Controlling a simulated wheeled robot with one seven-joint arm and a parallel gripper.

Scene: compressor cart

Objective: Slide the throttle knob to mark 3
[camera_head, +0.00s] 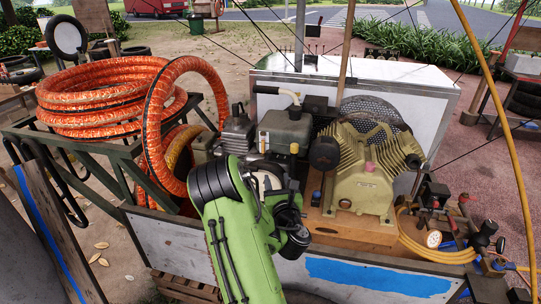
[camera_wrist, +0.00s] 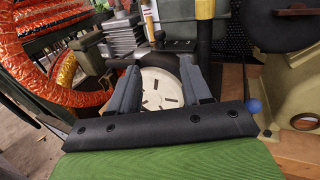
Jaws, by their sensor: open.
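My gripper (camera_wrist: 158,76) is open, its two grey fingers apart with nothing held between them. In the wrist view a pale round slotted cover (camera_wrist: 160,91) on the engine lies beyond and between the fingers. A dark panel (camera_wrist: 177,44) with small pale marks sits above it; the marks are too small to read. I cannot pick out the throttle knob for certain. In the head view my green arm reaches over the cart's front edge to the engine (camera_head: 284,130), hiding its lower front and my fingertips.
The tan compressor pump (camera_head: 362,187) stands right of the engine on a wooden base. An orange hose coil (camera_head: 105,95) rests on a rack at left. A yellow hose (camera_head: 440,252) and valve fittings crowd the right end. A blue ball (camera_wrist: 254,106) is right of the fingers.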

